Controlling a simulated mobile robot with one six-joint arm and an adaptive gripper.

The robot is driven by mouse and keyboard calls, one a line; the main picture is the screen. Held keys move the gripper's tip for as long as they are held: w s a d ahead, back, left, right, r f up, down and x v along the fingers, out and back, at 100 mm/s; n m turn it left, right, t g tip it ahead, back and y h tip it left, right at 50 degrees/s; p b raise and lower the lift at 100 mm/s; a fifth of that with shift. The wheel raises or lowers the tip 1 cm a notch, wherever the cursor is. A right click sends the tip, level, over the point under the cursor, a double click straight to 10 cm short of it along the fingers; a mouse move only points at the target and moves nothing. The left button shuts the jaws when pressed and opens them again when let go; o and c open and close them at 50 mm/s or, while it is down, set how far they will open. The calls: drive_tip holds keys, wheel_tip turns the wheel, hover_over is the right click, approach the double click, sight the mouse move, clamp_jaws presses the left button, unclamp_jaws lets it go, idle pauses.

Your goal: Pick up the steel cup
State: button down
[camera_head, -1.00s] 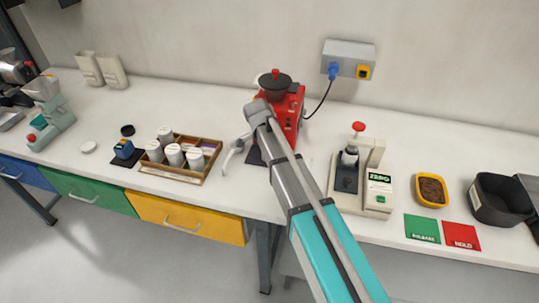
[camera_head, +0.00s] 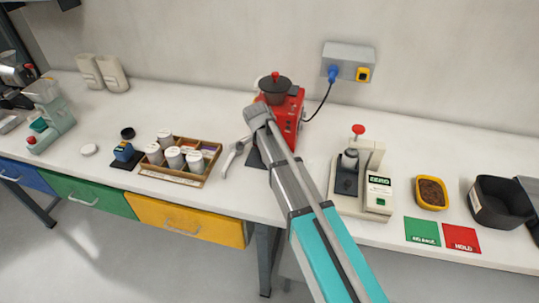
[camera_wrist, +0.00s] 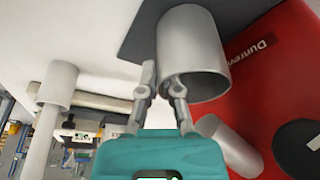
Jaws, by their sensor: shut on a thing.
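The steel cup (camera_wrist: 190,38) is a plain grey cylinder in the upper middle of the wrist view, with its open end facing the camera. My gripper (camera_wrist: 163,88) has one finger on each side of the near part of its wall and is shut on it. The cup is by the dark mat at the red machine's foot; I cannot tell whether it touches the mat. In the head view my arm reaches to the front of the red machine (camera_head: 293,125) and hides the cup.
A wooden tray (camera_head: 172,181) with several white jars stands to the left. A scale-like device (camera_head: 378,190) marked ZERO, a yellow tub (camera_head: 445,194) and a black bin (camera_head: 480,212) stand to the right.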

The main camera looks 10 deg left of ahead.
drive_tip(key=shift+r, duration=0.15)
drive_tip(key=shift+r+p, duration=0.7)
drive_tip(key=shift+p, duration=0.1)
drive_tip(key=s, duration=1.8)
drive_tip(key=shift+a+f, duration=0.1)
drive_tip(key=shift+a, duration=0.2)
drive_tip(key=shift+s, duration=0.15)
idle(0.6)
